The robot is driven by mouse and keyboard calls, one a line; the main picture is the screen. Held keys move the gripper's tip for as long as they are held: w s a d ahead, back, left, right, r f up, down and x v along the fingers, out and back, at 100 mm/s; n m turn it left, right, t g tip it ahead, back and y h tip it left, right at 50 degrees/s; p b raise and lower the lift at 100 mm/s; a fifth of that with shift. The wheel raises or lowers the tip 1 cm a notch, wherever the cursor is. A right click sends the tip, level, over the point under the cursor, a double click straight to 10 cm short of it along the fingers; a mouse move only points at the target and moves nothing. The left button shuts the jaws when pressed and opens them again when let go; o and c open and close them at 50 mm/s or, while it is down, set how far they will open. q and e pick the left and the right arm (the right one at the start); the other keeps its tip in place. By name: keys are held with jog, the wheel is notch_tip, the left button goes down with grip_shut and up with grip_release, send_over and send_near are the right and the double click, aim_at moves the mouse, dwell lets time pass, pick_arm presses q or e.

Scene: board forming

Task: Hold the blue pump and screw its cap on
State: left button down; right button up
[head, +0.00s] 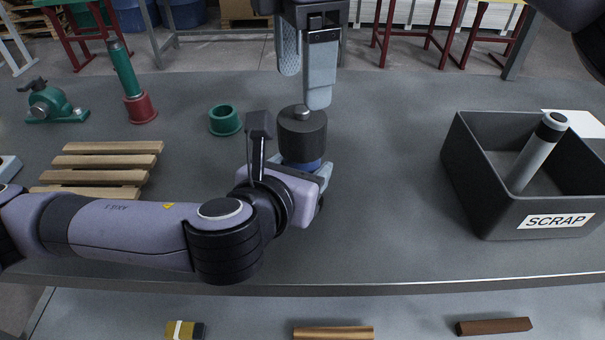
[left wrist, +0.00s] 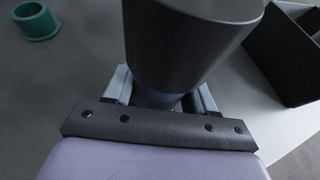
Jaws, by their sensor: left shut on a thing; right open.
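The blue pump (head: 301,164) stands upright on the bench, mostly hidden behind my left gripper. A wide dark cylinder (head: 302,128) with a small silver knob sits above its blue part; I cannot tell whether this is the cap or how tightly it is seated. The dark cylinder also fills the top middle of the left wrist view (left wrist: 190,40). My left gripper (left wrist: 162,98) is shut around the pump below the dark cylinder, one finger on each side. My right gripper (head: 304,90) points down above the silver knob, open, its fingers apart and nothing between them.
A grey SCRAP bin (head: 480,190) holding a grey tube (head: 537,150) stands right. A green ring (head: 225,120), wooden pallet (head: 100,165), green cylinder in a red base (head: 140,108) and green device (head: 55,108) lie left. The bench between pump and bin is clear.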

aim_at(302, 117)
jog(key=shift+f, duration=4.05)
jog(key=c, duration=0.9)
jog(key=m, duration=0.3)
jog(key=shift+m, duration=0.4)
pick_arm(q)
jog(key=shift+d, duration=0.1)
pick_arm(e)
jog(key=m, duration=0.4)
jog(key=shift+m, duration=0.3)
jog(key=o, duration=1.1)
jog(key=shift+o, duration=0.8)
